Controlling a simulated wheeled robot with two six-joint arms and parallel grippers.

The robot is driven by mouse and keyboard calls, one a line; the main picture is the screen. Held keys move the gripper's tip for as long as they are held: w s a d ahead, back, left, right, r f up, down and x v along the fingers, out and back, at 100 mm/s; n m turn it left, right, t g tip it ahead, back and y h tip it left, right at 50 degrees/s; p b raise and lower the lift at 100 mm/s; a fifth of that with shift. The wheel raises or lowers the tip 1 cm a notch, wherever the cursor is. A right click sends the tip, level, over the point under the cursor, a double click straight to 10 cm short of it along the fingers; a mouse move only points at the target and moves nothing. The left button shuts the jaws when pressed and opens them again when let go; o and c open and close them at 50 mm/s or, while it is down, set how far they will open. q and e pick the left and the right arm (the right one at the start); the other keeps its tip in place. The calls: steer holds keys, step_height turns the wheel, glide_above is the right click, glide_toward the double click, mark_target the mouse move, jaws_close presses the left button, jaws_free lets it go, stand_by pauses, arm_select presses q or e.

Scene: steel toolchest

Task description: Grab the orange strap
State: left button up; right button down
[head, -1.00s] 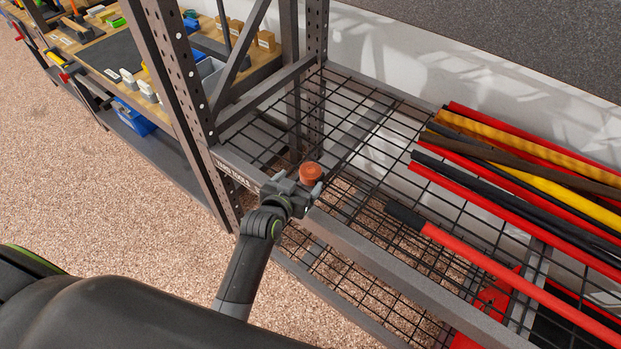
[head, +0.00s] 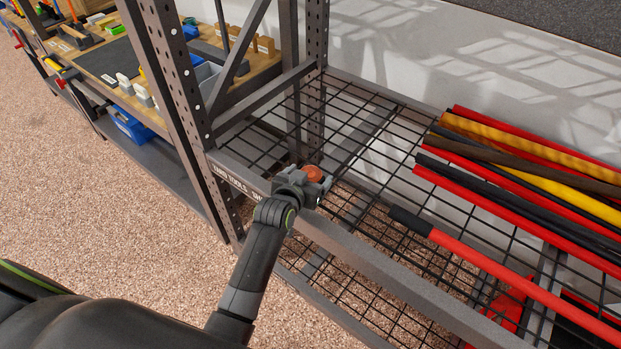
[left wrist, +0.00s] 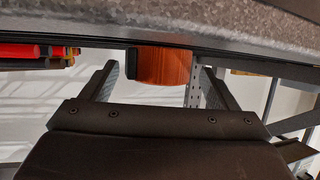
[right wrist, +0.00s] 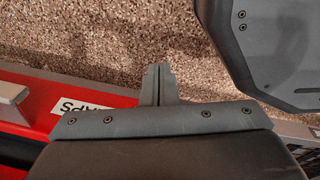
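The orange strap (head: 314,173) is a small round roll on the black wire shelf, just behind the shelf's front beam. My left gripper (head: 308,180) is at the front beam, with its fingers spread toward the strap. In the left wrist view the strap (left wrist: 162,67) appears between the two open fingers (left wrist: 160,75), with gaps on both sides; I see no finger touching it. Its lower part is hidden behind the gripper in the head view. My right gripper (right wrist: 157,82) shows only in the right wrist view, with its fingers together and nothing between them.
The front beam (head: 370,258) runs along the shelf edge, and a perforated post (head: 180,100) stands to the left. A red bar with a black end (head: 490,265) and several coloured tubes (head: 530,175) lie to the right. The mesh behind the strap is clear.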

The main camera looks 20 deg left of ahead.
arm_select(q)
steer(key=c, duration=1.2)
